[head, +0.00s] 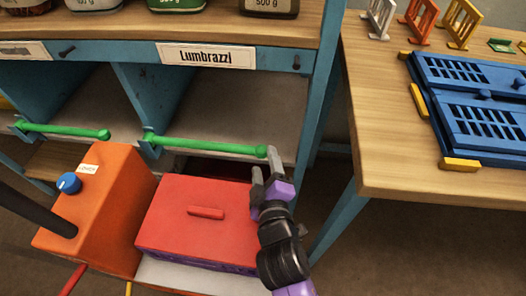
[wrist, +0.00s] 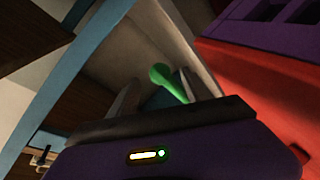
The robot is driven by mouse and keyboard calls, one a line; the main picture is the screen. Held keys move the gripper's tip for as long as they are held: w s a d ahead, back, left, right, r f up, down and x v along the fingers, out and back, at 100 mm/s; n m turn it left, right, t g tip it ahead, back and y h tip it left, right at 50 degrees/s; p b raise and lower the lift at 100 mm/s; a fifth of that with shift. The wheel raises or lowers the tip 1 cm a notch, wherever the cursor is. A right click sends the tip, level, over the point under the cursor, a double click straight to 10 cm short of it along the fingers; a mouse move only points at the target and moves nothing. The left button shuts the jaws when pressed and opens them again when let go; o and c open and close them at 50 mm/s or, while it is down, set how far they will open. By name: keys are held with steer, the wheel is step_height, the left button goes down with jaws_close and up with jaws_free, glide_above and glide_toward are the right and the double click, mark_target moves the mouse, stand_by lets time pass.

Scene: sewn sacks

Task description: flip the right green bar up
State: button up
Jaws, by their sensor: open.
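The right green bar (head: 208,146) lies roughly level across the front of the right compartment, below the "Lumbrazzi" label. Its hinge end is at the left and its round knob at the right. My gripper (head: 263,168) is open at the knob end, with a fingertip overlapping the knob in the head view. In the wrist view the green bar's end (wrist: 168,80) shows between the two fingers of my gripper (wrist: 155,97). I cannot tell whether a finger touches it. The left green bar (head: 62,131) also lies roughly level across the left compartment.
A red lidded box (head: 195,219) stands below the right bar, close left of my gripper. An orange machine with a blue knob (head: 95,210) stands further left. A wooden table (head: 400,150) at the right holds a blue slotted case (head: 475,105). Jars stand on the top shelf (head: 200,28).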

mark_target(263, 157)
steer(key=shift+b+x, duration=0.55)
steer(key=shift+x, duration=2.05)
jaws_close()
